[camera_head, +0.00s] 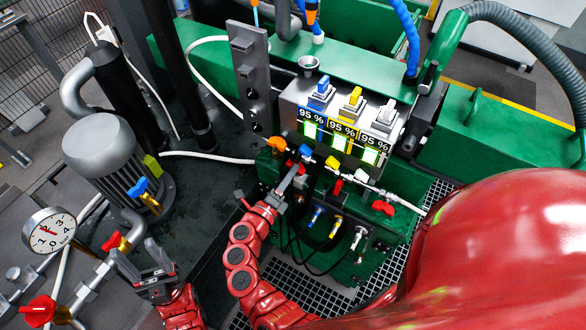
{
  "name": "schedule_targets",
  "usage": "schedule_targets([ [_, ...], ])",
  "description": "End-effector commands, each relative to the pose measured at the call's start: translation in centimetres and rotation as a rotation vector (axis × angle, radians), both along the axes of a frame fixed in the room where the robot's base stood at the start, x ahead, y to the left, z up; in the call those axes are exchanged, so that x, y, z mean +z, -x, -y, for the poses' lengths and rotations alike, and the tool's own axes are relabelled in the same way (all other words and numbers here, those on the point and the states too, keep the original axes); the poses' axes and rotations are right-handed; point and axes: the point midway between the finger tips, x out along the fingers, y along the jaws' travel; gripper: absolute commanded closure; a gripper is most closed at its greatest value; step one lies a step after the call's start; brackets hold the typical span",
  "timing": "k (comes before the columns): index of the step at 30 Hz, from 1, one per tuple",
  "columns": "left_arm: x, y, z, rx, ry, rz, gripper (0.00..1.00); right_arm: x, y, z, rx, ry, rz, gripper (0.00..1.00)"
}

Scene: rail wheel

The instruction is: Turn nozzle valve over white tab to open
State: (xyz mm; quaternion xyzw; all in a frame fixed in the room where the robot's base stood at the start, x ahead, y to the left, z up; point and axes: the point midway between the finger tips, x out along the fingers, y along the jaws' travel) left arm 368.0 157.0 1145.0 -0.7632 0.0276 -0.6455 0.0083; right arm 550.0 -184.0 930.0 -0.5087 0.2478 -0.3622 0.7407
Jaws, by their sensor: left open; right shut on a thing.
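A control box (342,125) carries blue, yellow and white tabs on top, each over a lit 95 % display. The white tab (386,114) is rightmost. Below the displays is a row of small valves: blue (305,151), yellow (333,162) and white (361,175). My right gripper (294,172) is at the left end of this row, near the blue valve and left of the white one. It is shut on a small valve part there, mostly hidden by the fingers. My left gripper (140,259) is open and empty at the lower left.
A grey motor (100,150), a gauge (49,230) and red-handled valves stand at the left. Hoses hang below the valves. A large red shape covers the lower right.

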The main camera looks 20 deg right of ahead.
Motion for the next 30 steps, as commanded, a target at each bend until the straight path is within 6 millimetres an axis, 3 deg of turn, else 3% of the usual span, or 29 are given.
schedule_targets([
  [20, 3.8, 0.0, 0.0, 0.000, 0.000, 0.000, 0.45, 0.3, 0.0, 0.1, -0.003, 0.223, -0.285, 1.00],
  [21, 3.7, 0.0, 0.0, 0.000, 0.000, 0.000, 0.45, 0.1, 0.0, 0.1, -0.002, 0.229, -0.295, 0.81],
  [27, 3.6, 0.0, 0.0, 0.000, 0.000, 0.000, 0.45, 0.0, 0.0, 0.0, -0.002, 0.227, -0.290, 0.45],
  [30, 3.6, 0.0, 0.0, 0.000, 0.000, 0.000, 0.45, 0.0, 0.0, 0.0, -0.001, 0.225, -0.290, 0.45],
])
